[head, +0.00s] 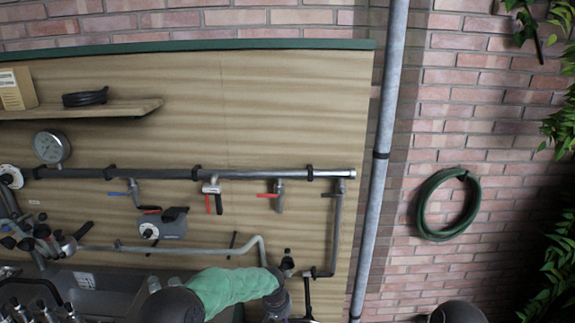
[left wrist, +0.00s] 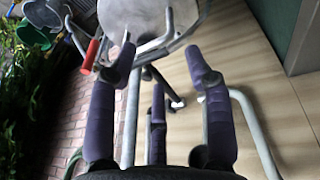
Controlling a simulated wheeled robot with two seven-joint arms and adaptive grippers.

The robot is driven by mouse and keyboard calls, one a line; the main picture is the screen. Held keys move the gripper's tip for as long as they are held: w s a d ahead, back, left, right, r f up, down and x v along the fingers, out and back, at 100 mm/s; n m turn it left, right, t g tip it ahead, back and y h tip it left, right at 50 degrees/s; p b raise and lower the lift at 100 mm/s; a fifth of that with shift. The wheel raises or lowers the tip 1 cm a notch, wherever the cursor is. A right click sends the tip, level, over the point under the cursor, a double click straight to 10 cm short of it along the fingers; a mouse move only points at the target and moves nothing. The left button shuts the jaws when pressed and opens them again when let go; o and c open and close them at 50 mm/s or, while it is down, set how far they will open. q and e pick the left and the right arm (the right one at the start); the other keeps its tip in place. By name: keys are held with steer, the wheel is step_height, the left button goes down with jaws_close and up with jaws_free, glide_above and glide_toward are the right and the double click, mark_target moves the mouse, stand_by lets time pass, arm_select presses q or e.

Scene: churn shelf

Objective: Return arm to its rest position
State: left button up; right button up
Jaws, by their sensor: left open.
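My left arm, in a green sleeve (head: 230,287), comes in along the bottom of the head view below the pipe panel. Its dark wrist end (head: 277,302) is at the lower edge, and the fingers cannot be made out there. In the left wrist view my left gripper (left wrist: 160,75) has its dark purple fingers spread apart, with nothing between them. A round grey disc (left wrist: 135,18) and a red handle (left wrist: 91,54) lie beyond the fingertips. My right gripper does not show.
A wooden panel (head: 280,105) carries a grey pipe (head: 255,173) with valves, a gauge (head: 51,147) and a shelf (head: 120,109). A vertical pipe (head: 388,110) stands right of it. A green hose (head: 423,215) hangs on the brick wall, with leaves at far right.

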arm_select(q)
steer(key=s+a+f+n+g+h+b, duration=0.1)
steer(key=s+a+f+b, duration=0.1)
steer(key=s+f, duration=0.75)
steer(key=s+a+f+g+h+b, duration=0.1)
steer(key=s+a+f+b, duration=0.1)
steer(key=s+f, duration=0.7)
steer(key=s+a+f+n+b, duration=0.1)
steer(key=s+a+f, duration=0.1)
steer(key=s, duration=0.6)
steer(key=s+a+f+n+b, duration=0.1)
steer(key=s+f, duration=0.3)
steer(key=s, duration=0.5)
steer(key=shift+s+a+f, duration=0.15)
steer(key=shift+s+a, duration=0.05)
steer(key=shift+a, duration=0.4)
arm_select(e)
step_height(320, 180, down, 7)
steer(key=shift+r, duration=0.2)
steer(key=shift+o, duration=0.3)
